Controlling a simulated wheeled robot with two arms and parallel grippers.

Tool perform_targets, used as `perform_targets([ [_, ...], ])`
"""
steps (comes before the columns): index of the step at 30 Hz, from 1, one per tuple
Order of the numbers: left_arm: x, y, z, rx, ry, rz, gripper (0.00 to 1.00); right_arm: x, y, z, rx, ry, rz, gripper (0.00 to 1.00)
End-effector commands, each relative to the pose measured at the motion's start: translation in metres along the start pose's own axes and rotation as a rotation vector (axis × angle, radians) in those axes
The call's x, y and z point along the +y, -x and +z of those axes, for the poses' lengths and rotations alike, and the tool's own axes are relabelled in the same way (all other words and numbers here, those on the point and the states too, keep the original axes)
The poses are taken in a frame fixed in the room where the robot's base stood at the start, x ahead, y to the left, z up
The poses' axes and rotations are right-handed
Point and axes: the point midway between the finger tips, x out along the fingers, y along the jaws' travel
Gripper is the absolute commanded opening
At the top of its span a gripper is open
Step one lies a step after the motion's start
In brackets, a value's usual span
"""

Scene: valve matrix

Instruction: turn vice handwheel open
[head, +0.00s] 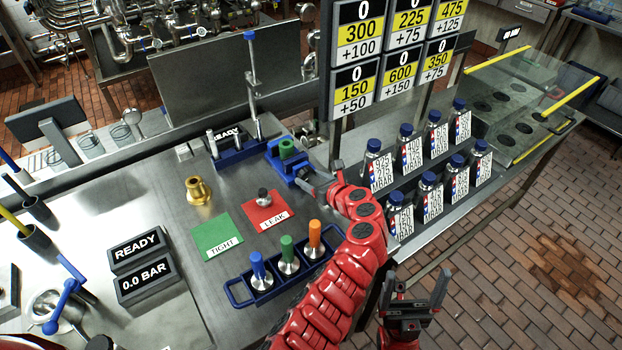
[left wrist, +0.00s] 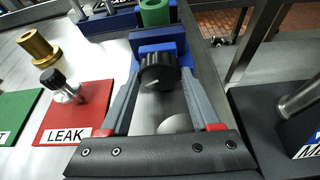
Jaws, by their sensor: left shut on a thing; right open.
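The blue vice (head: 283,166) stands at the back edge of the steel bench, with a green cylinder (head: 287,148) in its jaws. In the left wrist view the vice's black ribbed handwheel (left wrist: 160,72) faces me, with the blue vice body (left wrist: 157,45) and green cylinder (left wrist: 155,12) behind it. My left gripper (head: 312,184) is at the front of the vice; in the wrist view its fingers (left wrist: 162,82) are shut on the handwheel, one on each side. In the head view the handwheel is mostly hidden. My right gripper (head: 405,292) is open and empty, low at the right over the floor.
A green TIGHT card (head: 217,236) and a red LEAK card (head: 264,214) with a black-topped metal fitting (head: 264,197) lie left of the vice. A brass fitting (head: 198,190) stands nearby. A blue rack (head: 262,293) holds colored-handled tools. Several labeled bottles (head: 407,151) stand right.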

Motion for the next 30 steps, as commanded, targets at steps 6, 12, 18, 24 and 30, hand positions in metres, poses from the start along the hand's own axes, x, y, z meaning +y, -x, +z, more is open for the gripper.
perform_targets([
  [6,0.001,0.000,0.001,0.000,0.022,-0.009,0.08,0.000,-0.003,-0.001,0.000,0.000,0.000,0.94],
  [12,0.001,0.001,0.002,0.000,0.109,-0.047,0.07,0.001,-0.012,-0.002,0.000,0.000,0.000,0.94],
  [18,0.002,-0.001,-0.001,0.000,0.246,-0.102,0.08,0.001,-0.014,-0.002,0.000,0.000,0.000,0.94],
  [24,0.003,-0.002,-0.004,0.001,0.382,-0.157,0.08,0.000,-0.008,-0.001,0.000,0.000,0.000,0.94],
  [30,0.003,-0.002,-0.004,0.001,0.488,-0.202,0.08,0.000,0.000,0.000,0.000,0.000,0.000,0.94],
])
